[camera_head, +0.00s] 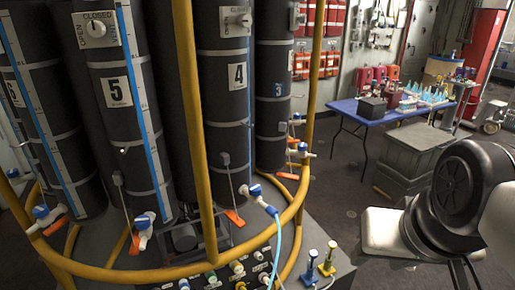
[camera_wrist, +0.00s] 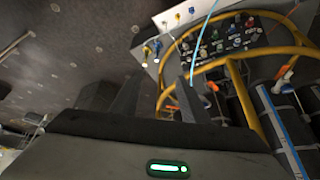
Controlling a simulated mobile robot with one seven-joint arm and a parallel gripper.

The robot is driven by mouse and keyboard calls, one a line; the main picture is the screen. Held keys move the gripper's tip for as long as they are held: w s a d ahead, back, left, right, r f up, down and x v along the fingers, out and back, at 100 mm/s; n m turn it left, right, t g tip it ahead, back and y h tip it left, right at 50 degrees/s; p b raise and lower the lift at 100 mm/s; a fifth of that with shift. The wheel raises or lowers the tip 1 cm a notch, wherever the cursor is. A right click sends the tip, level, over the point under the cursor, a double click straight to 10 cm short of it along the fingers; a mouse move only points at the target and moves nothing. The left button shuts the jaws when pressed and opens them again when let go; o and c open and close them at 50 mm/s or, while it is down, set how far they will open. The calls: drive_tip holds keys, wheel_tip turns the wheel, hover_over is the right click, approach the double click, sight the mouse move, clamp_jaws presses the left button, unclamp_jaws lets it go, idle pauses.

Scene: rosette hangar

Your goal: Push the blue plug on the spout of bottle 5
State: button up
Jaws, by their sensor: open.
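Bottle 5 (camera_head: 120,100) is a tall black cylinder with a blue stripe and a number label, at the left in the head view. Low in front of it is its white spout (camera_head: 143,240) with a blue piece (camera_head: 145,219) on it; I cannot tell whether that is a handle or the plug. My gripper (camera_wrist: 162,78) is open in the wrist view, its two dark fingers apart with nothing held between them. My arm is at the right in the head view, well away from bottle 5's spout; the fingertips do not show there.
A yellow ring rail (camera_head: 203,250) and uprights stand around the bottles. Bottle 4 (camera_head: 228,110) has a spout with a light-blue hose. Two small posts, yellow-based (camera_head: 309,272) and blue-based (camera_head: 327,266), stand at the platform's edge. A blue table (camera_head: 350,108) with tools stands behind.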

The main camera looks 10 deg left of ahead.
drive_tip(key=w+a+f+m+g+y+b, duration=0.3)
drive_tip(key=a+f+m+y, duration=0.2)
drive_tip(key=a+f, duration=0.25)
drive_tip(key=w+a+f+m+g+y+b, duration=0.2)
drive_tip(key=w+a+f+m+y, duration=0.3)
drive_tip(key=a, duration=0.4)
drive_tip(key=m+t+y+b, duration=0.4)
drive_tip(key=m+t, duration=0.7)
drive_tip(key=m, duration=0.8)
approach(276, 214)
drive_tip(key=shift+w+a+r+h, duration=0.1)
drive_tip(key=shift+w+a+h, duration=0.05)
drive_tip(key=shift+a+h, duration=0.2)
drive_tip(key=shift+b+x, duration=0.75)
drive_tip(key=shift+x, duration=3.8)
drive_tip(key=shift+r, duration=0.1)
